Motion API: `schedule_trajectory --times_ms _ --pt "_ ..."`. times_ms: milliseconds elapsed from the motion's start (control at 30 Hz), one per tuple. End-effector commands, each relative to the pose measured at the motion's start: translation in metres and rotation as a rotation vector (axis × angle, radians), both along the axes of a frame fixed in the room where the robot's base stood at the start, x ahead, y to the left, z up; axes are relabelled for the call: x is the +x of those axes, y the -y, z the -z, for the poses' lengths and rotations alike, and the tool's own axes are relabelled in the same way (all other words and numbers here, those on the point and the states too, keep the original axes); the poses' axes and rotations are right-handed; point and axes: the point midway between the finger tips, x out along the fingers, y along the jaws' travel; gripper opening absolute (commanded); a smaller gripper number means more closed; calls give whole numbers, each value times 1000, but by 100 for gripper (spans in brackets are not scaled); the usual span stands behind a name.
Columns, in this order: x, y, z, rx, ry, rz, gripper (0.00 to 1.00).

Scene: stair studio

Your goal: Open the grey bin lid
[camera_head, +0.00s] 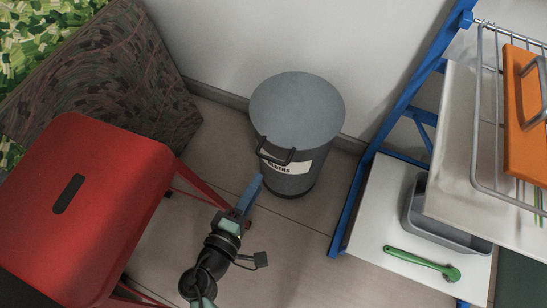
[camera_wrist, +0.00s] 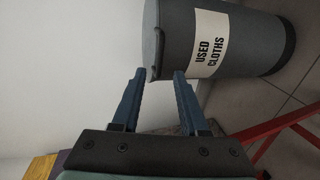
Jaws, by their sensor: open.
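The grey bin (camera_head: 292,184) stands upright on the tiled floor by the wall. Its round grey lid (camera_head: 297,108) lies shut on top. A dark loop handle (camera_head: 276,153) sticks out at the lid's front edge, above a white label. In the wrist view the bin (camera_wrist: 262,40) appears on its side, with the label "USED CLOTHS" (camera_wrist: 208,43) readable and the lid's edge (camera_wrist: 150,38) at its left. My gripper (camera_head: 252,186) is in front of the bin, below the handle in the picture. Its two blue fingers (camera_wrist: 159,76) are apart, with nothing clearly held between them.
A red stool (camera_head: 115,190) stands close on the left, beside a dark patterned panel (camera_head: 125,70). A blue-framed rack (camera_head: 385,125) stands on the right, with a grey tray (camera_head: 440,228) and a green brush (camera_head: 420,261) on its low shelf. Bare floor lies between.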

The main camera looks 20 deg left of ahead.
Motion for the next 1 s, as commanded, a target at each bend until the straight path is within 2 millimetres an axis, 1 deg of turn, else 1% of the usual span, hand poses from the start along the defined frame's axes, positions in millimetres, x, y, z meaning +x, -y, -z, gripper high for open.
schedule_trajectory --times_ms 33,200,300,400,500,600,867,900,967,1000 --pt "12 0 5 1 3 2 44" --pt "48 2 12 2 2 4 44" --pt "66 2 16 2 2 3 44" --pt "79 2 19 3 1 2 44" --pt "88 3 20 3 0 3 44" --pt "93 3 21 1 -1 1 44" --pt "94 3 20 2 -1 1 44" --pt "94 3 20 2 -1 1 42" --pt "94 3 20 2 -1 1 31" --pt "94 3 20 2 -1 1 24"
